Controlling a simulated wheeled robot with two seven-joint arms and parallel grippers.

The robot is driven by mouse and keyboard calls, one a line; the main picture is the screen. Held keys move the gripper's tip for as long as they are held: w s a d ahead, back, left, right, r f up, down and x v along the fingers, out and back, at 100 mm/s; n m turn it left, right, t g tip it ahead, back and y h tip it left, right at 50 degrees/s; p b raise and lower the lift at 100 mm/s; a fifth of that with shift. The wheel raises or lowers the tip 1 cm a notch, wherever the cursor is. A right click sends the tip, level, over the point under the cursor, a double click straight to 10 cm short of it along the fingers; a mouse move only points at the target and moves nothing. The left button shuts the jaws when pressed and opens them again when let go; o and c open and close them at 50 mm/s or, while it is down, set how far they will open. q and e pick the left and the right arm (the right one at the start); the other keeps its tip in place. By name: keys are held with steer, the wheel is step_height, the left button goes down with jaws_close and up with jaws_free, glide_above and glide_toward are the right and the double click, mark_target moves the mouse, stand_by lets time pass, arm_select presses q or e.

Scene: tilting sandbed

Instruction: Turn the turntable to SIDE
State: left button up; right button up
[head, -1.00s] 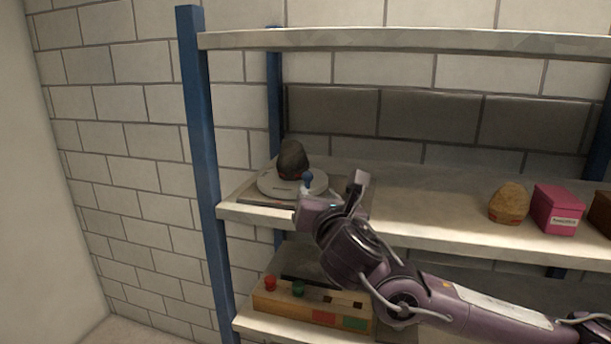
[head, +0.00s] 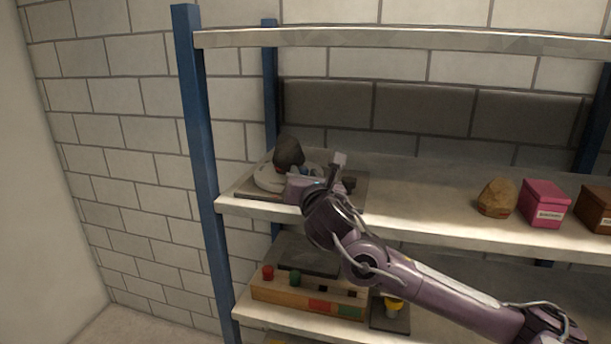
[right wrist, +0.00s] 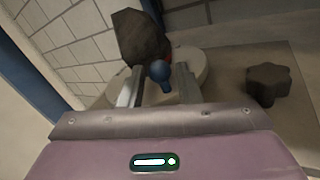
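The turntable (head: 267,181) is a pale round disc on a flat base at the left end of the middle shelf. A dark grey rock (head: 289,153) stands on it; the rock also shows in the right wrist view (right wrist: 140,38). A blue ball knob (right wrist: 160,72) stands up at the disc's near edge. My right gripper (right wrist: 160,82) is open, with one finger on each side of the knob and gaps showing. In the head view, the gripper (head: 318,180) hides part of the disc. My left gripper is out of view.
A dark lobed knob (right wrist: 268,82) sits right of the disc. A tan lump (head: 497,198), a pink box (head: 544,204) and a brown box (head: 595,205) stand farther right. A button box (head: 308,296) is on the lower shelf. A blue post (head: 200,160) stands left.

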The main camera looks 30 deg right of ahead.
jaws_close()
steer(key=shift+d+r+n+y+p, duration=0.25)
steer(key=shift+d+n+y+p, duration=0.25)
steer(key=shift+p, duration=0.4)
steer(key=shift+s+d+f+t+y+p, duration=0.15)
steer(key=shift+t+y+p, duration=0.3)
steer(key=shift+y, duration=0.25)
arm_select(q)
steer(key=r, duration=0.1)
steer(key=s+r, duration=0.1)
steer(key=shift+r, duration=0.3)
arm_select(e)
steer(key=shift+o, duration=1.7)
jaws_free()
steer(key=shift+n, duration=0.3)
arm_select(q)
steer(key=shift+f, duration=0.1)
arm_select(e)
steer(key=shift+s+f, duration=0.1)
